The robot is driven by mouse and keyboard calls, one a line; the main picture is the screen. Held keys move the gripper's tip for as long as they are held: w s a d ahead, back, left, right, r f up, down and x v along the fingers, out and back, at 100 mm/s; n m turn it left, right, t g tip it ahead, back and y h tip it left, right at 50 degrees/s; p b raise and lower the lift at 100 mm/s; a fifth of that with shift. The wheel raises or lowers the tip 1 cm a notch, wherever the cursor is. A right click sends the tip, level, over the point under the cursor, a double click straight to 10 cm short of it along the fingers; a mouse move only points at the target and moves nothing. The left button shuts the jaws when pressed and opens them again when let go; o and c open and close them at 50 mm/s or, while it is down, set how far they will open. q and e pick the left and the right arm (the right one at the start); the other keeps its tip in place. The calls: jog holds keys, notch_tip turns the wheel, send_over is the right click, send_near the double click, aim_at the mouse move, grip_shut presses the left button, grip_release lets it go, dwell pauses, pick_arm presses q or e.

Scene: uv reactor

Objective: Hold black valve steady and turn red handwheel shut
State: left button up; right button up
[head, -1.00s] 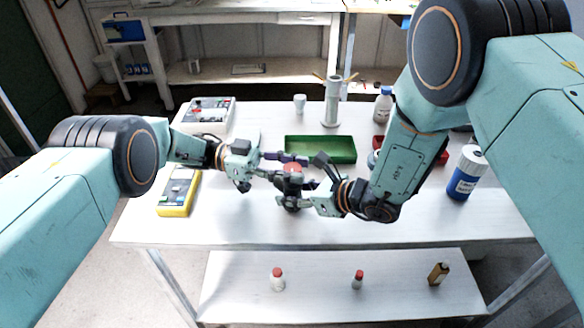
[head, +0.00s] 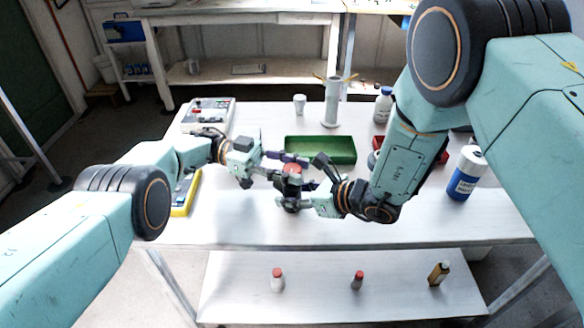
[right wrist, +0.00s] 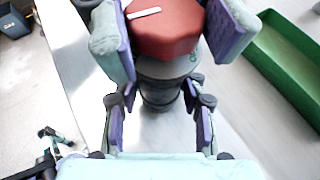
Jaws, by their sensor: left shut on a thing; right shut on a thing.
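The red handwheel (head: 292,169) tops the black valve (head: 291,204) at mid-table. In the right wrist view the red handwheel (right wrist: 165,28) sits above the dark valve body (right wrist: 160,90). My left gripper (head: 283,167) comes in from the left, its purple-padded fingers shut on either side of the handwheel; they show large at the top of the right wrist view (right wrist: 180,40). My right gripper (head: 308,190) reaches in from the right, lower, with its fingers (right wrist: 158,105) shut around the black valve body. Fingers partly hide the valve in the head view.
A green tray (head: 345,157) lies just behind the valve. A yellow meter (head: 184,205) sits left, partly behind my left arm. The front middle tabletop is clear.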

aim_at(292, 168)
pick_arm(q)
jog(key=o, duration=1.2)
jog(key=shift+r, duration=0.1)
jog(key=shift+r, duration=4.9)
jog(key=shift+r, duration=0.1)
